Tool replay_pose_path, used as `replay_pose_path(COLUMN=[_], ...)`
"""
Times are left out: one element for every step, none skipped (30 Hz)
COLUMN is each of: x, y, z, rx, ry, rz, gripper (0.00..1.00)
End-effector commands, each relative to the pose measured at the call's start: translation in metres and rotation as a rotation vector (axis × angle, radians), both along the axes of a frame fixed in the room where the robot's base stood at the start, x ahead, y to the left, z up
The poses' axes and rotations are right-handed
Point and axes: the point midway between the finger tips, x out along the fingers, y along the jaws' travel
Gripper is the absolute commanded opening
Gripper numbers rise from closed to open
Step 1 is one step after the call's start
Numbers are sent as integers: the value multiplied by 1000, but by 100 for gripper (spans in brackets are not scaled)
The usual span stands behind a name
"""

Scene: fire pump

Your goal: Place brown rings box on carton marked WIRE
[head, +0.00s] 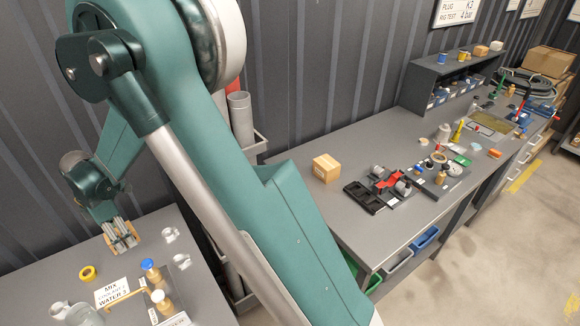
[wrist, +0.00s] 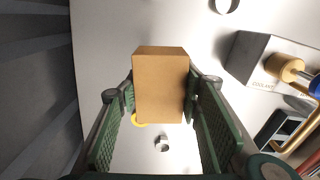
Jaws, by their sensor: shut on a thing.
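My gripper (wrist: 160,95) is shut on a plain brown box (wrist: 160,82), with a green pad against each side. In the head view my gripper (head: 122,240) is at the lower left over the grey side table, and the tan edges of the box (head: 108,240) show around the fingers. Whether the box touches the table is hard to tell. A small tan carton (head: 326,167) sits on the long bench. Larger brown cartons (head: 550,61) are stacked at the far right end. I cannot read the mark WIRE on any of them.
Near my gripper are a yellow ring (head: 88,273), a blue-topped valve (head: 150,268) with brass pipe, and a white sign (head: 112,292). The long bench (head: 300,158) holds a black tray and several tools. Bare bench surrounds the small tan carton.

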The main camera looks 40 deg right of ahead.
Motion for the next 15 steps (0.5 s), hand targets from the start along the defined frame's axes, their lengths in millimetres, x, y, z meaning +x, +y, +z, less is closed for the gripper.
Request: replay_pose_path(x=[0, -1, -1, -2, -3, -4, -5, -6, -8, -10, -12, -14, -16, -18, -21], y=[-1, -2, -3, -5, -7, -9, -12, -14, -18, -21, -25, -29, -33, -37, -43], z=[1, 2, 4, 5, 7, 9, 11, 14, 18, 21, 24, 29, 33, 37, 44], rx=[0, 0, 0, 0, 0, 0, 0, 0, 0, 0, 0, 0, 0, 0, 0], ry=[0, 0, 0, 0, 0, 0, 0, 0, 0, 0, 0, 0, 0, 0, 0], rz=[-3, -7, -12, -17, -23, -33, -42, -53, -68, -81, -95, -115, -132, -150, -174], gripper=[23, 23, 23, 23, 23, 23, 23, 23, 23, 23, 23, 23, 23, 23, 23])
